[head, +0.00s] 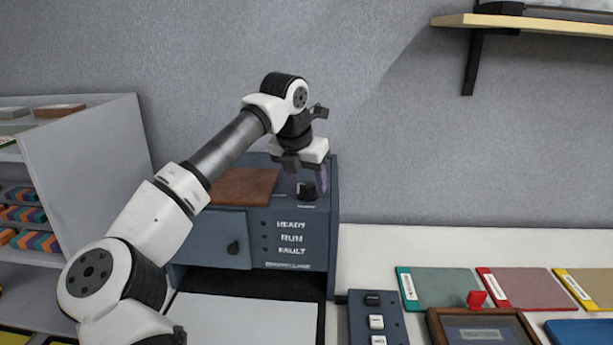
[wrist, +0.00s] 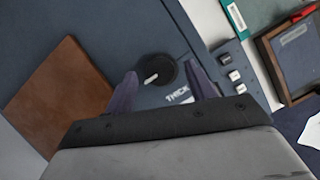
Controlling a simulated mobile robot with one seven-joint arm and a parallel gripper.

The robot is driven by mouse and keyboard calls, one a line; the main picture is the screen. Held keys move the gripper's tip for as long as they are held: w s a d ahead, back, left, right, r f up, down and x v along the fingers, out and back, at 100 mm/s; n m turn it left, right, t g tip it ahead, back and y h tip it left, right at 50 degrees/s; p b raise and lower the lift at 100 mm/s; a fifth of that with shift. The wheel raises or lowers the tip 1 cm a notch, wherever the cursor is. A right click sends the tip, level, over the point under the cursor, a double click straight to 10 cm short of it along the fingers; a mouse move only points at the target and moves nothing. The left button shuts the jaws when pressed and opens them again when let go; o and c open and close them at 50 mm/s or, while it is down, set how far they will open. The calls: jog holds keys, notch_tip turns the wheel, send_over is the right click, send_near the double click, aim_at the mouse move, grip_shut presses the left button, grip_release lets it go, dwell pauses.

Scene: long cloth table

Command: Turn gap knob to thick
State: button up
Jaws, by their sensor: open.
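The gap knob (wrist: 158,72) is a round black dial with a white pointer mark, on the top of the blue-grey machine (head: 326,228). The word THICK (wrist: 178,97) is printed beside it in the wrist view; other lettering is hidden by my gripper. The pointer does not aim straight at that word. In the head view the knob (head: 306,191) sits at the machine's upper right. My gripper (wrist: 165,80) is open above the knob, one finger on each side of it. I cannot tell whether either finger touches it.
A brown board (head: 243,187) lies on the machine left of the knob. A button panel (head: 377,320), coloured folders (head: 437,288) and a wooden-framed tray (head: 482,330) lie to the right. A grey shelf unit (head: 90,165) stands at left; a wall shelf (head: 530,24) hangs upper right.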

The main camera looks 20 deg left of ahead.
jog(key=shift+w+f, duration=0.15)
jog(key=shift+f, duration=0.2)
jog(key=shift+c, duration=0.4)
jog(key=c, duration=0.9)
